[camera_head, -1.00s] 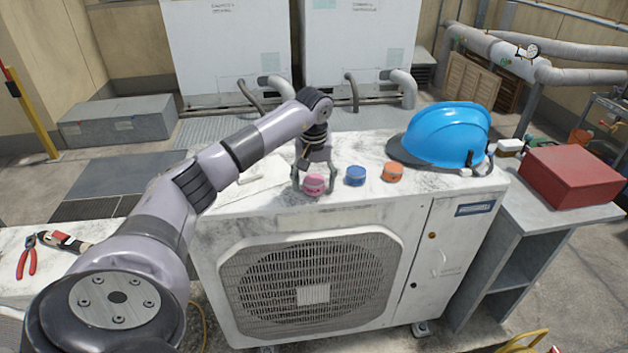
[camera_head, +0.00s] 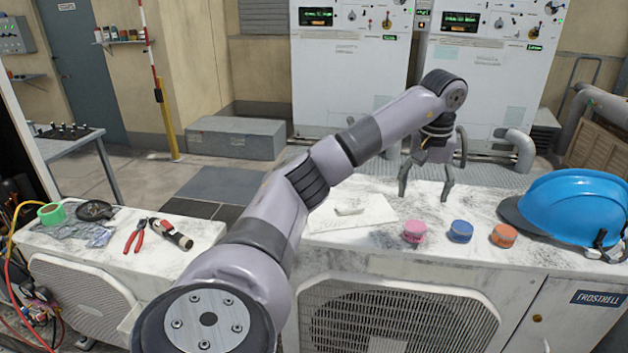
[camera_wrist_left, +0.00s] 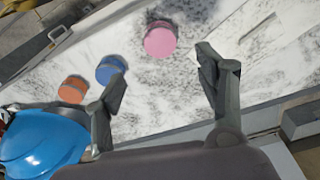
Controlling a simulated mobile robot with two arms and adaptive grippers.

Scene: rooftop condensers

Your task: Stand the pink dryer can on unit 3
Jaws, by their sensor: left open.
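The pink can (camera_head: 415,231) stands upright on the white top of the condenser unit (camera_head: 480,225), left of a blue can (camera_head: 460,231) and an orange can (camera_head: 504,236). In the left wrist view the pink can (camera_wrist_left: 161,40) shows its round top, apart from both fingers. My left gripper (camera_head: 425,195) is open and empty, raised over the unit's top behind the pink can. Its spread fingers also show in the left wrist view (camera_wrist_left: 163,70). No unit number is readable. My right gripper is out of view.
A blue hard hat (camera_head: 580,205) sits right of the cans. A pale flat panel (camera_head: 350,213) lies left of them. Red-handled pliers (camera_head: 136,236) and another tool (camera_head: 170,234) lie on the lower left unit. Tall white cabinets (camera_head: 350,80) stand behind.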

